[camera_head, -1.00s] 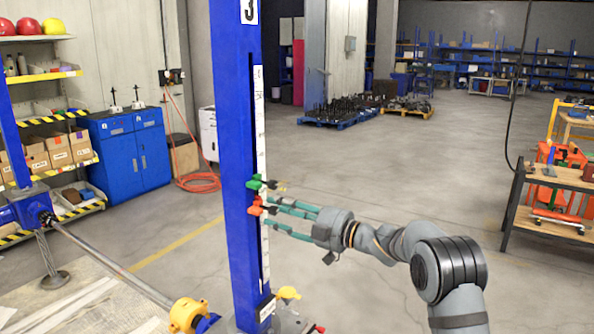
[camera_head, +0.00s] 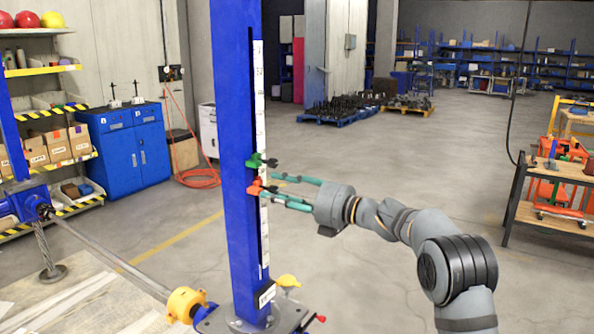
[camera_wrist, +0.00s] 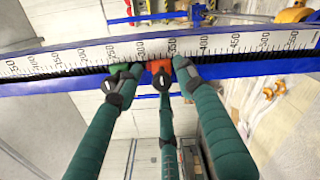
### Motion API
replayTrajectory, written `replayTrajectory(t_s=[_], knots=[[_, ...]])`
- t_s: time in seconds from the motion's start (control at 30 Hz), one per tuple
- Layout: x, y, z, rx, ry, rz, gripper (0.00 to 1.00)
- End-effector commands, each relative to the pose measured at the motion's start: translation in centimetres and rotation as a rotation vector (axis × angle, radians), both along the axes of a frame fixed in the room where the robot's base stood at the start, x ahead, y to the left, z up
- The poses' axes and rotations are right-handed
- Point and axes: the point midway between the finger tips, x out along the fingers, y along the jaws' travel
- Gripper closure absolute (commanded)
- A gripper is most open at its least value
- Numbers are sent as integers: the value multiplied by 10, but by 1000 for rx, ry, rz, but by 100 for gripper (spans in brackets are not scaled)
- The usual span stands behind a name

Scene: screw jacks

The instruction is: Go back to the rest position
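A blue upright column (camera_head: 238,120) carries a white scale strip (camera_head: 260,110). A green pointer (camera_head: 258,161) sits on it, with a red-orange pointer (camera_head: 256,187) just below. My gripper (camera_head: 272,187) reaches in from the right, its fingers at the height of the pointers. In the wrist view the red-orange pointer (camera_wrist: 158,66) lies between the spread fingertips of my gripper (camera_wrist: 158,80). The green pointer (camera_wrist: 119,68) is partly hidden behind the left finger. The fingers look open; whether any tip touches a pointer cannot be told.
Yellow knobs (camera_head: 186,304) and a base plate sit at the column's foot. A slanted metal rod (camera_head: 105,255) is at lower left. A wooden-topped workbench (camera_head: 555,175) stands at right. The floor (camera_head: 420,160) behind my arm is clear.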

Motion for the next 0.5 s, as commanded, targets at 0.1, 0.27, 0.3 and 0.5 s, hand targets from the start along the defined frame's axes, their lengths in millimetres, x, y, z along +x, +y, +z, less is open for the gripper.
replayTrajectory(t_s=[0.1,0.27,0.3,0.5], knots=[[0,0,0,-55,-89,1,62],[-1,0,1,-98,-156,0,62],[-1,0,1,-104,-165,0,62],[-1,0,1,-112,-178,0,62]])
